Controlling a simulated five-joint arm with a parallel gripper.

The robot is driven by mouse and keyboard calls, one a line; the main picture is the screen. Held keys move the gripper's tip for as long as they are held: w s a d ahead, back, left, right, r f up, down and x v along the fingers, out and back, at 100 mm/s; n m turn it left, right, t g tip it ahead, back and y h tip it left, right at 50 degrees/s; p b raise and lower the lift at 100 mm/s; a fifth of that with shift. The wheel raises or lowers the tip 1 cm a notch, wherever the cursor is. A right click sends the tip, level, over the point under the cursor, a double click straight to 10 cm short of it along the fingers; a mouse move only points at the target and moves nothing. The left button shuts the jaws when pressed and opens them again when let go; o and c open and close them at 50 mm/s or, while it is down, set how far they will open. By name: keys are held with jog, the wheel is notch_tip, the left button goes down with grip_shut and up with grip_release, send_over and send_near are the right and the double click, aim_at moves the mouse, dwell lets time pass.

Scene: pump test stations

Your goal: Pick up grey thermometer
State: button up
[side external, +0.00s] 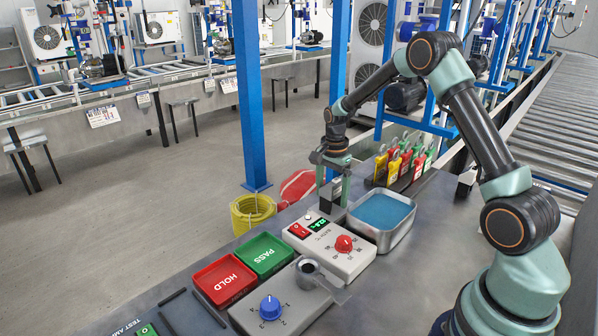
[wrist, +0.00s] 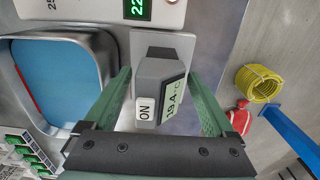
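The grey thermometer (wrist: 150,70) stands between my fingers in the wrist view, with a lit display reading about 19.4 and a white ON button. In the side external view it shows partly, between the fingers, behind the control box. My gripper (wrist: 160,74) is open, with one green finger on each side of the thermometer. A gap shows between the left finger and the thermometer; the right finger is close to the display side, and I cannot tell if it touches. In the side external view my gripper (side external: 333,198) points down at the bench.
A water bath (side external: 381,211) sits right of the thermometer, with a rack of coloured tags (side external: 401,162) behind. The control box (side external: 330,246) with a red knob is just in front. A red HOLD tray (side external: 224,282) and green PASS tray (side external: 264,256) lie further left.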

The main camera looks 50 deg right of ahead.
grip_shut()
jog(key=shift+r, duration=0.2)
